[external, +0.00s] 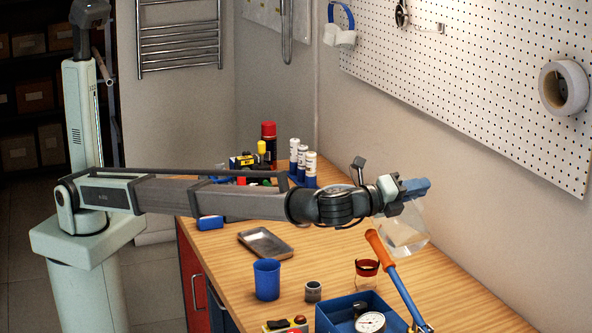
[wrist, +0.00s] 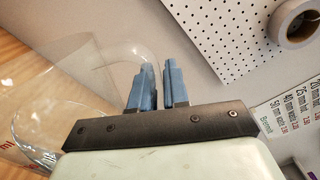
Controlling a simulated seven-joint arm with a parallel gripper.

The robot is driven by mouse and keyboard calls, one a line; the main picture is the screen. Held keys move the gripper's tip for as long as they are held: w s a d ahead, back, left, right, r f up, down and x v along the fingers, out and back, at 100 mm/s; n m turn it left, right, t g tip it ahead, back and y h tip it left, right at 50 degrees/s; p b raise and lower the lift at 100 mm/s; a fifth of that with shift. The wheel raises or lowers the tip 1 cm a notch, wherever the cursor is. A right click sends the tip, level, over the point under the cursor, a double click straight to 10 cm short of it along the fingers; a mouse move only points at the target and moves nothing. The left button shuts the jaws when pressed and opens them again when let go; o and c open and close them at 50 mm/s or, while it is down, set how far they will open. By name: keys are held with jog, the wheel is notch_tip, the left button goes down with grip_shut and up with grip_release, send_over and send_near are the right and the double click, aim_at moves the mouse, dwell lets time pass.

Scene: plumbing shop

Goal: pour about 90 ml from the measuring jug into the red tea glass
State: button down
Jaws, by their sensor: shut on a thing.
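The clear measuring jug (external: 408,228) hangs in the air over the right part of the bench, with pale liquid low in it, and looks tilted. It also shows in the wrist view (wrist: 88,70), see-through, left of the fingers. My gripper (external: 414,188) is shut on the jug's handle; its blue fingers (wrist: 158,88) show in the wrist view. The red tea glass (external: 366,268), clear with a red band near its rim, stands on the bench below and left of the jug. An orange-handled tool partly covers its right side. Its contents are unclear.
The orange-handled tool (external: 384,257) leans up from a blue box (external: 335,315) holding a gauge (external: 370,322). A blue cup (external: 267,279), a small grey pot (external: 313,291) and a metal tray (external: 265,243) stand left of the glass. A pegboard wall (external: 480,80) is behind.

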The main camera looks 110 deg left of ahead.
aim_at(409, 205)
jog(key=shift+s+a+r, duration=0.1)
jog(key=shift+s+a, duration=0.05)
jog(key=shift+s, duration=0.05)
jog(key=shift+s+a+f+n, duration=0.3)
jog(key=shift+f+n, duration=0.15)
jog(key=shift+f, duration=0.1)
jog(key=shift+s+a+f+n, duration=0.2)
jog(key=shift+s+f+n, duration=0.05)
jog(key=shift+f+n, duration=0.25)
jog(key=shift+w+d+f, duration=0.25)
jog(key=shift+w+d, duration=0.05)
jog(key=shift+w, duration=0.1)
dwell(0.3)
